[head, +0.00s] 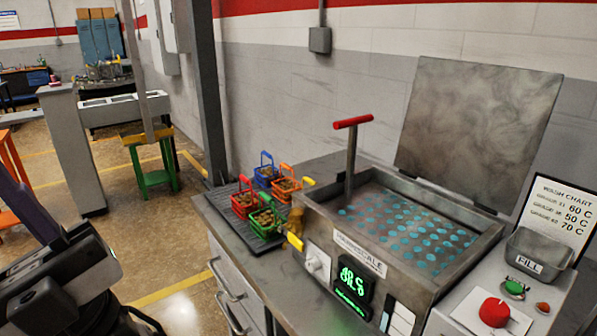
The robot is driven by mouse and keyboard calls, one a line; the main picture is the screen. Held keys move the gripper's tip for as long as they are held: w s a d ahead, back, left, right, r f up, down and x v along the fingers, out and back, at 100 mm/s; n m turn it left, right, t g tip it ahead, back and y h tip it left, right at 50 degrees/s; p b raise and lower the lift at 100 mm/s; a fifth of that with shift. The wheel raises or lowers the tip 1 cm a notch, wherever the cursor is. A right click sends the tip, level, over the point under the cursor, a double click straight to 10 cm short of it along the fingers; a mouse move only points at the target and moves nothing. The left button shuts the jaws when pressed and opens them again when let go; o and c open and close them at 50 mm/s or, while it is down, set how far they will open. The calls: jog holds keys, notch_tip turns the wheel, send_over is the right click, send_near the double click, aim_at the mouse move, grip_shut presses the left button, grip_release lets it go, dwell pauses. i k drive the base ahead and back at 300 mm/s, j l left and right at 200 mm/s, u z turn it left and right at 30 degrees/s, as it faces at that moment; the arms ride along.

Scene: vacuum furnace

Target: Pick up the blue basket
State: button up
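The blue basket (265,176) stands upright at the back of a dark ribbed tray (226,221), with its blue handle raised and brown pieces inside. Its lower part is partly hidden by the baskets in front. A red basket (243,205) is in front of it to the left, an orange basket (287,188) is close on its right, and a green basket (268,222) is nearest. Part of my arm shows at the lower left, well away from the baskets. I see no gripper fingers.
Right of the tray is a metal bath (430,225) with an open lid (478,130), a red-topped lever (351,150) and a lit green display (354,282). A dark post (208,90) rises behind the tray. Open floor (140,245) lies to the left.

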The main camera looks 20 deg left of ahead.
aim_at(266, 177)
jog(key=i+j+z, duration=0.1)
jog(key=j, duration=0.2)
jog(key=i+j+z, duration=0.15)
jog(key=j, duration=0.2)
jog(key=i+j+z, duration=0.1)
jog(key=j, duration=0.25)
jog(key=i+j, duration=0.15)
jog(key=j, duration=0.35)
jog(key=i+j+z, duration=0.1)
jog(key=j, duration=0.4)
jog(key=i+j, duration=0.1)
jog(key=j, duration=0.45)
jog(key=i+j+z, duration=0.1)
jog(key=j, duration=0.4)
jog(key=i+j, duration=0.25)
jog(key=j, duration=0.2)
jog(key=i+j, duration=0.25)
jog(key=j, duration=0.15)
jog(key=i, duration=0.2)
